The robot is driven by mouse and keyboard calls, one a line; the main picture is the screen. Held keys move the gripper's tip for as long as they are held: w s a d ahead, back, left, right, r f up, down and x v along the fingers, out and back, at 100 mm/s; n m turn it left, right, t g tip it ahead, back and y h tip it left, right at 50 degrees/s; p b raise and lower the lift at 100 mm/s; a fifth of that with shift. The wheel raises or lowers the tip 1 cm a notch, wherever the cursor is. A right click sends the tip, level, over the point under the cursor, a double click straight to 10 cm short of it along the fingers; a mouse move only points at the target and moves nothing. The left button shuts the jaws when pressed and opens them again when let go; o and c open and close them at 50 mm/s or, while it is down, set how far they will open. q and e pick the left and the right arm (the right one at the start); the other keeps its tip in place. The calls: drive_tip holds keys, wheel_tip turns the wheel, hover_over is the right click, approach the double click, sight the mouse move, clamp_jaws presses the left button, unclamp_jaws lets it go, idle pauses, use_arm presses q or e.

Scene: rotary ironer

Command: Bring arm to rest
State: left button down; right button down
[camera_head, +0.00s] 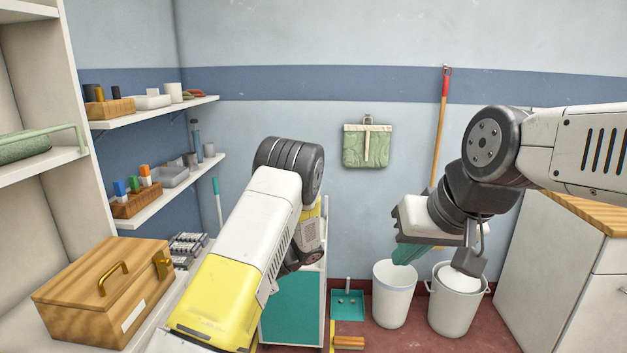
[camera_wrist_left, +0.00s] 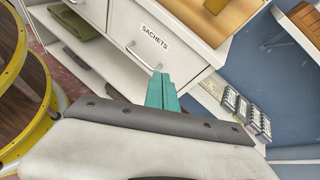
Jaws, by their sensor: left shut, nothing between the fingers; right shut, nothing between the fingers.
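My right arm (camera_head: 580,145) comes in from the right, bends at a dark joint, and hangs its wrist downward. My right gripper (camera_head: 407,254) has teal fingers, shut and empty, in front of the back wall and above the white bins. My left arm (camera_head: 235,260), white and yellow, rises from the bottom and bends at a dark elbow; its gripper is hidden in the head view. In the left wrist view my left gripper (camera_wrist_left: 160,90) shows teal fingers, shut and empty, in front of a white drawer (camera_wrist_left: 150,38) labelled SACHETS. I cannot tell whether they touch it.
A wooden box (camera_head: 105,290) sits on the left counter, below shelves (camera_head: 150,112) with small items. Two white bins (camera_head: 393,295) stand under my right gripper. A white cabinet (camera_head: 555,270) stands at right. A teal-fronted cart (camera_head: 285,310) is behind my left arm.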

use_arm(q)
drive_tip(key=s+d+r+n+t+h, duration=0.2)
drive_tip(key=s+r+n+t+h, duration=0.1)
drive_tip(key=s+r, duration=0.4)
drive_tip(key=s+d+r+n+t+h, duration=0.3)
drive_tip(key=s+r+h, duration=0.3)
drive_tip(key=r, duration=0.6)
drive_tip(key=s+d+r+n+t+h, duration=0.3)
drive_tip(key=s+r+n+h, duration=0.2)
drive_tip(key=s+r, duration=0.4)
drive_tip(key=shift+d+r, duration=0.25)
drive_tip(key=shift+r, duration=0.55)
